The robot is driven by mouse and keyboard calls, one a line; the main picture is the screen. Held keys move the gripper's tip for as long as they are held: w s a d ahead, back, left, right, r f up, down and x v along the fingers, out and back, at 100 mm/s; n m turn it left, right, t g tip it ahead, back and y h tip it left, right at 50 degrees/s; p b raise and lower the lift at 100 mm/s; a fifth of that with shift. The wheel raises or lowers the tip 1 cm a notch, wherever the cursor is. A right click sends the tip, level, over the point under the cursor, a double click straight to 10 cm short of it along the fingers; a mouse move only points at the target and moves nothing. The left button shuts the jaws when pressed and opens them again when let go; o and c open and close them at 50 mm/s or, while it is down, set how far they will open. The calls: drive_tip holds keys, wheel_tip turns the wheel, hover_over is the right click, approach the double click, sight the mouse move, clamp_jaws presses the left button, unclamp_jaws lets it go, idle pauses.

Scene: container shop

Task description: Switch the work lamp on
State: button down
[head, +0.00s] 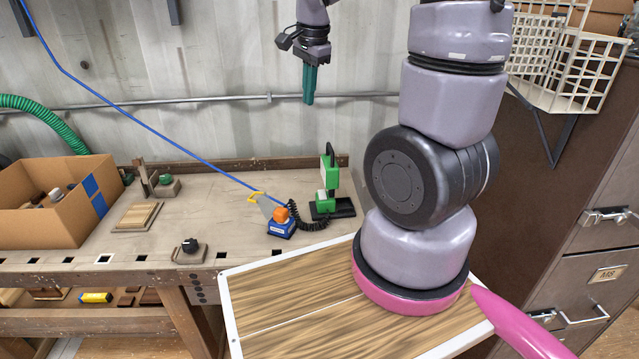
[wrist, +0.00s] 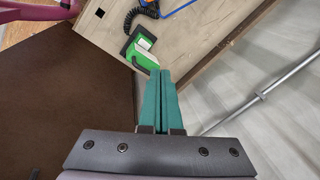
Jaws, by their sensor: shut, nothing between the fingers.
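My gripper (head: 309,100) has teal fingers, pressed together and empty, pointing down in the air above the back of the workbench. In the wrist view, its shut fingers (wrist: 161,73) overlap the picture of a green device (wrist: 140,48); contact cannot be told from that view. In the head view, the green device (head: 328,190) stands upright on a black base below my gripper, clearly apart from it. A blue box with an orange knob (head: 281,222) is left of it, beside a black coiled cord (head: 308,224). No part is clearly recognizable as the work lamp or its lit bulb.
The workbench (head: 150,250) carries a small box with a black knob (head: 190,246), a wooden block (head: 138,216) and a cardboard box (head: 50,215). A brown cabinet (head: 560,200) and wire basket (head: 565,60) are right.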

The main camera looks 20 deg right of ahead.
drive_tip(key=w+f+m+g+h, duration=0.2)
drive_tip(key=w+f+m, duration=0.2)
drive_tip(key=f, duration=0.7)
drive_tip(key=m+h, duration=0.1)
drive_tip(key=m, duration=0.2)
approach(323, 191)
drive_tip(key=r, duration=0.1)
drive_tip(key=a+r, duration=0.1)
drive_tip(key=w+r, duration=0.1)
drive_tip(key=shift+a+r+g, duration=0.15)
drive_tip(key=shift+a+g, duration=0.05)
drive_tip(key=shift+g, duration=0.2)
drive_tip(key=shift+s, duration=0.1)
drive_tip(key=x, duration=1)
drive_tip(key=shift+d, duration=0.15)
